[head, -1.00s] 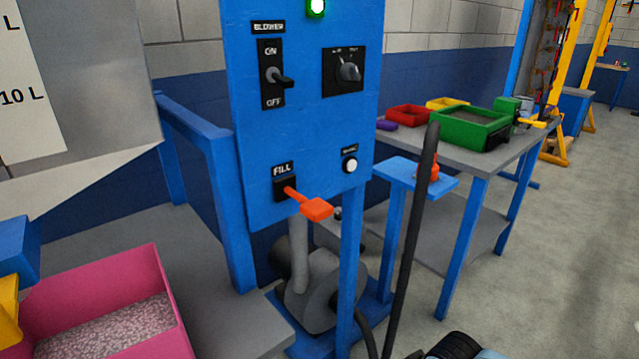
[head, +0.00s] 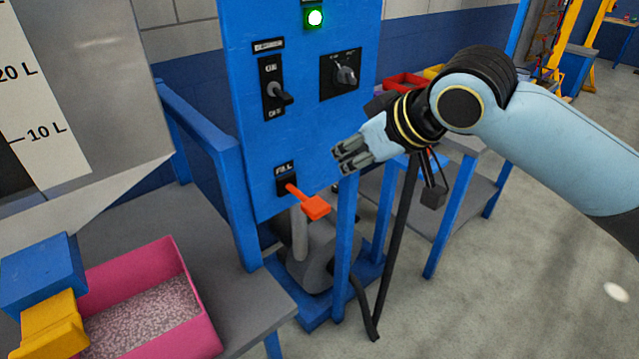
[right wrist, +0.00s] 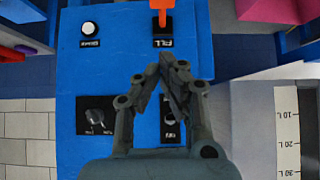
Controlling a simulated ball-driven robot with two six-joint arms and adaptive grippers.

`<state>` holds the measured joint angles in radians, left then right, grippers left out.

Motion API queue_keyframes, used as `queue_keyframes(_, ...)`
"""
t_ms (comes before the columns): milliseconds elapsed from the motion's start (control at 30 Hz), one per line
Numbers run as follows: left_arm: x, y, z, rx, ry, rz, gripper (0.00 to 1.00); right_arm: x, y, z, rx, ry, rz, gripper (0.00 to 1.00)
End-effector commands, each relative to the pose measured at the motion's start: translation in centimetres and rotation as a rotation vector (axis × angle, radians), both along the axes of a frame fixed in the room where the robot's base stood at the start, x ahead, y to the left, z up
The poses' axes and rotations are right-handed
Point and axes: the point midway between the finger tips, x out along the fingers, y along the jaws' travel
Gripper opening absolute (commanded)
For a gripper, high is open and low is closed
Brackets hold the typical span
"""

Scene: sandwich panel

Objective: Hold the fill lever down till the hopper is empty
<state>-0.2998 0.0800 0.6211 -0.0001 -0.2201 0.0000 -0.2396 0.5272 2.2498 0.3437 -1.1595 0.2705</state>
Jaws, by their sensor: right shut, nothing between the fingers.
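The orange-red fill lever (head: 310,203) sticks out of the FILL slot low on the blue panel (head: 225,60), angled slightly down. It also shows at the top of the right wrist view (right wrist: 162,12). My right gripper (head: 343,160) is shut and empty, up and to the right of the lever and apart from it. In the right wrist view its fingertips (right wrist: 174,65) lie over the panel, short of the lever. The hopper (head: 100,80) stands at the left with a litre scale marked 10 L and 20 L. Its fill level cannot be told. My left gripper is not in view.
A pink bin (head: 195,315) with speckled granules stands on the grey bench below the hopper. A green lamp (head: 315,18) is lit on the panel. A blower (head: 310,255) and a dark hose (head: 372,325) are below. A side table stands behind my right arm.

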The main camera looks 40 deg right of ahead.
Motion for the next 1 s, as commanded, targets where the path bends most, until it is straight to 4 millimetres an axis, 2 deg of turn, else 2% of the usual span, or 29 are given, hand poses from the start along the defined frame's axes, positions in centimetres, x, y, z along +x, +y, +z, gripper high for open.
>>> queue_keyframes(233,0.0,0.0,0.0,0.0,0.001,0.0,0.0,0.3,0.0,-0.4,0.003,0.0,-0.003,0.0)
queue_keyframes(367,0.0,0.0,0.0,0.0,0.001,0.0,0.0,1.4,0.1,-1.4,0.006,0.001,-0.005,0.0)
queue_keyframes(767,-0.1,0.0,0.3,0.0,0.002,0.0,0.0,7.2,0.6,-7.2,0.004,0.001,-0.003,0.0)
queue_keyframes(900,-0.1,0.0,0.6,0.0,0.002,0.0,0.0,7.0,0.6,-9.4,0.001,0.004,-0.001,0.0)
queue_keyframes(1000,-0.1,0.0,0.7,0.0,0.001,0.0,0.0,7.0,0.6,-10.4,0.001,0.002,-0.001,0.0)
